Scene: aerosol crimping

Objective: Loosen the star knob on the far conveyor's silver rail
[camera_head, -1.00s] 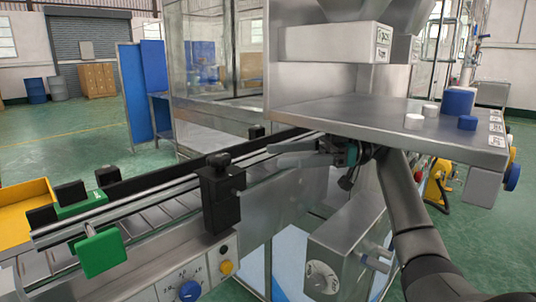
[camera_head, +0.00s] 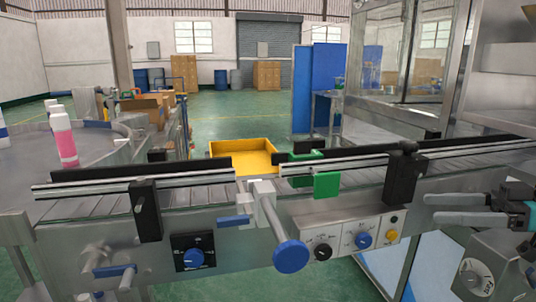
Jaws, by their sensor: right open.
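The silver rail (camera_head: 345,165) runs along the conveyor on the right. A black clamp block (camera_head: 402,180) stands on it, with a small dark knob (camera_head: 406,147) on top; its star shape is too small to make out. My right gripper (camera_head: 430,208) comes in from the right edge, below and to the right of the knob. Its two grey fingers are apart, point left and hold nothing. It does not appear to touch the clamp. My left gripper is not in view.
A second conveyor with its own rail (camera_head: 140,187) and black clamp (camera_head: 147,210) lies at the left. A blue-ended handle (camera_head: 290,256) juts out between the conveyors. A yellow tray (camera_head: 240,150) is behind. A control panel (camera_head: 345,233) sits below the right rail.

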